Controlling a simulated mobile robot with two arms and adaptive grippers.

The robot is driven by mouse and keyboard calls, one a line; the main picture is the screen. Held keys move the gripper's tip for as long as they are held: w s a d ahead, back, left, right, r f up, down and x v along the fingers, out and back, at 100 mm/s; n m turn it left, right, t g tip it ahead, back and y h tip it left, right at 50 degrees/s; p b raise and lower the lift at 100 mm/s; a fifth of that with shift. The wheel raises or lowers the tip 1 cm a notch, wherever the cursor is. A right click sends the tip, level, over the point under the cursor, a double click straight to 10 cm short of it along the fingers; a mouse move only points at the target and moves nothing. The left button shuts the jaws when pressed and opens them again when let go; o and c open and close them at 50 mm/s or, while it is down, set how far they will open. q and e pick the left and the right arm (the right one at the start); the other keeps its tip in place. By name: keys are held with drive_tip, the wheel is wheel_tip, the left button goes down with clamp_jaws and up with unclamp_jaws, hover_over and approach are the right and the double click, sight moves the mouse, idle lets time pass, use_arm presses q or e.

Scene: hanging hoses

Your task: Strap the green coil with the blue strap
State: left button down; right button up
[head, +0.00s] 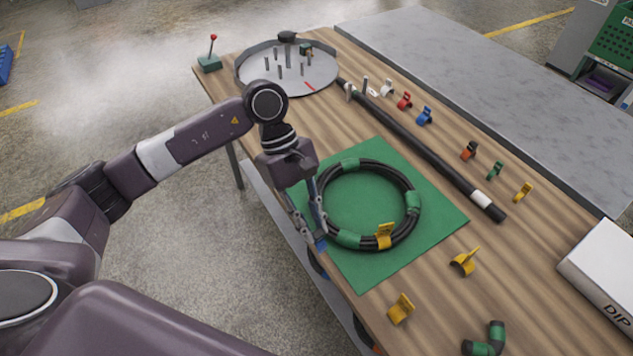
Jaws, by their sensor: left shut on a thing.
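A coil of black hose with green bands (413,203) lies on a green mat (365,205), and a yellow strap (384,237) sits on its near side. My left gripper (313,234) points down at the coil's left side, over the mat's left edge. It is shut on a small blue piece that looks like the blue strap (320,244); the fingers hide most of it. I cannot tell whether it touches the coil. Another blue strap or clip (425,116) stands behind the black bar. My right gripper is out of view.
A black bar (420,147) runs diagonally behind the mat, with several coloured clips beyond it. Loose yellow straps (463,262) and a green-and-black hose piece (487,340) lie in front. A round metal tray with pegs (288,86) stands at the far left, a white box (605,265) at right.

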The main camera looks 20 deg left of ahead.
use_arm(q)
drive_tip(key=w+a+r+n+t+p, duration=0.1)
drive_tip(key=w+n+t+p, duration=0.2)
drive_tip(key=w+n+t, duration=0.4)
drive_tip(key=n+t, duration=0.1)
drive_tip(key=n, duration=0.8)
drive_tip(key=shift+a+r, duration=0.25)
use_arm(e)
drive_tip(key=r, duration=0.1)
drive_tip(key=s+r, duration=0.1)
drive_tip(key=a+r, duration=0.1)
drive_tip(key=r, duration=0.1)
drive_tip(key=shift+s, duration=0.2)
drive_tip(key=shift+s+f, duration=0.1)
use_arm(q)
wheel_tip(320, 180, down, 4)
drive_tip(key=b, duration=0.5)
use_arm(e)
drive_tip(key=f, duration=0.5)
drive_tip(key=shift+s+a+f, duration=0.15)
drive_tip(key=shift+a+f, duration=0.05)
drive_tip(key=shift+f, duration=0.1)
use_arm(q)
drive_tip(key=shift+b, duration=0.45)
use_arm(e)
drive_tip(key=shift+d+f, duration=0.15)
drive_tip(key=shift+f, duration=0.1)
